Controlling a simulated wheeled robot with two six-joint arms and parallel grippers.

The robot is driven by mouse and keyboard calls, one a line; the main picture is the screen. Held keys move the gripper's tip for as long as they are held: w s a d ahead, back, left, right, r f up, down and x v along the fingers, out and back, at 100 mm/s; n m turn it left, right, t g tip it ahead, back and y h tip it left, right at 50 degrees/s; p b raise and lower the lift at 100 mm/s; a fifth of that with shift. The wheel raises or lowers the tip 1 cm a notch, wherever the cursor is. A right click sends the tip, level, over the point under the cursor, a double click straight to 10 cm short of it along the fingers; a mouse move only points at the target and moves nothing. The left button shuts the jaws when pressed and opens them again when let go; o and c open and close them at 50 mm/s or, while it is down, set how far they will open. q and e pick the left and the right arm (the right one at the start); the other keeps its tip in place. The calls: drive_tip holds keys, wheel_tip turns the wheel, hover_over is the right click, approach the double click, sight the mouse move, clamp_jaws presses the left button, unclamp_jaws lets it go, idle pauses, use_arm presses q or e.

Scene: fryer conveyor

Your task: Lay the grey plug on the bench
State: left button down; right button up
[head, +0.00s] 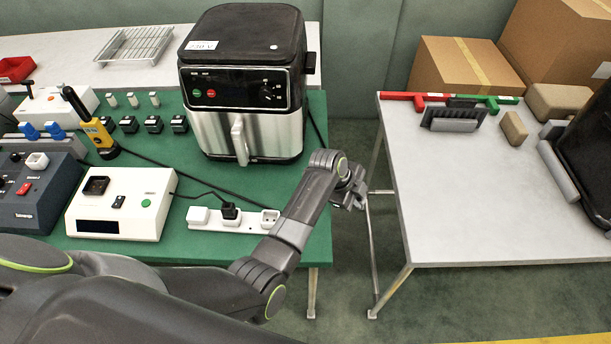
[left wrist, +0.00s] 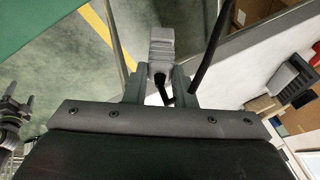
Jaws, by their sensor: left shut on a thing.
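My left gripper (head: 348,190) is at the right edge of the green-topped bench (head: 240,185), by the gap between it and the grey table. In the left wrist view the left gripper (left wrist: 158,88) is shut on the grey plug (left wrist: 160,45), whose ribbed body sticks out past the fingertips. A dark cord piece shows between the fingers. The plug is hard to make out in the head view. A dark jointed part at the left edge of the left wrist view looks like my right gripper (left wrist: 14,108), too small to tell its state.
A white power strip (head: 225,220) with a black plug lies near the bench's front right, with an air fryer (head: 245,135) behind it. White (head: 125,205) and dark (head: 35,190) devices stand left. The grey table (head: 470,210) has a clear front.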

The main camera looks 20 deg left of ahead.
use_arm(q)
drive_tip(key=a+t, duration=0.1)
drive_tip(key=a, duration=0.1)
drive_tip(key=a+r+n+t+p, duration=0.1)
drive_tip(key=a, duration=0.1)
drive_tip(key=a+t+p, duration=0.1)
drive_tip(key=a, duration=0.1)
drive_tip(key=shift+s+a+r+n+y, duration=0.15)
drive_tip(key=shift+s+a+n+y, duration=0.15)
drive_tip(key=shift+y, duration=0.1)
drive_tip(key=s+a+r+n+t+y+p, duration=0.1)
drive_tip(key=s+a+r+t+y+p, duration=0.15)
drive_tip(key=a+r+t, duration=0.35)
drive_tip(key=shift+g+h, duration=0.35)
drive_tip(key=shift+g, duration=0.55)
drive_tip(key=f+b, duration=0.4)
drive_tip(key=f, duration=0.1)
drive_tip(key=a+f+b, duration=0.1)
drive_tip(key=f+b, duration=0.1)
drive_tip(key=b, duration=0.1)
drive_tip(key=shift+f, duration=0.35)
drive_tip(key=c, duration=1.1)
unclamp_jaws()
drive_tip(key=shift+s, duration=0.1)
